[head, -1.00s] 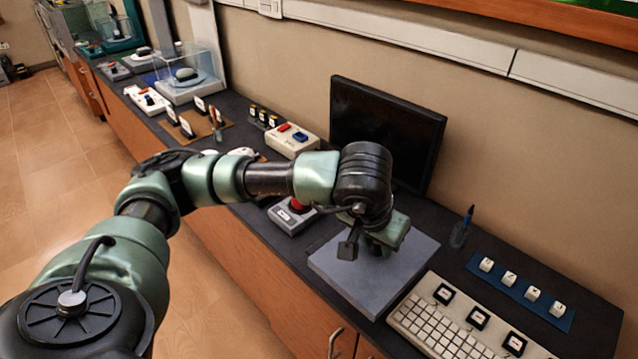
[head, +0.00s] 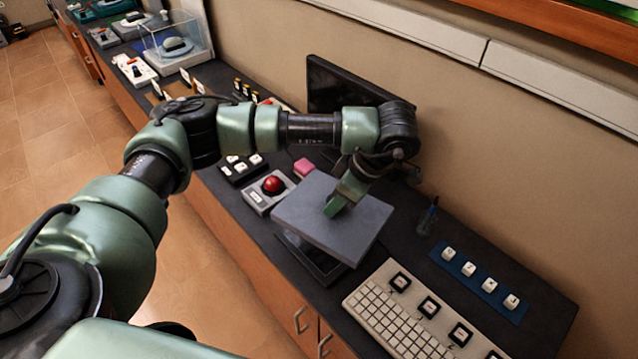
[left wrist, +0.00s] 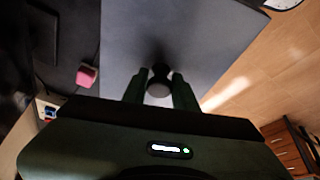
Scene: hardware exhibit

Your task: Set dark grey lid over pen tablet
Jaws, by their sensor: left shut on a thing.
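My left gripper (head: 338,204) is shut on the knob (left wrist: 158,88) of the dark grey lid (head: 300,213), a flat square plate. The lid also shows in the left wrist view (left wrist: 185,35), with the fingers on both sides of the knob. The lid is held roughly level above the desk. Below its front left edge shows part of a dark, flat slab, the pen tablet (head: 308,258). The lid hides the rest of the tablet, and a gap shows between them. My right gripper is in neither view.
A white keyboard (head: 392,322) lies right of the tablet, and a red button box (head: 272,187) lies left of it. A pink block (head: 304,168) and a monitor (head: 330,85) are behind. A blue strip with white keys (head: 482,282) lies at right.

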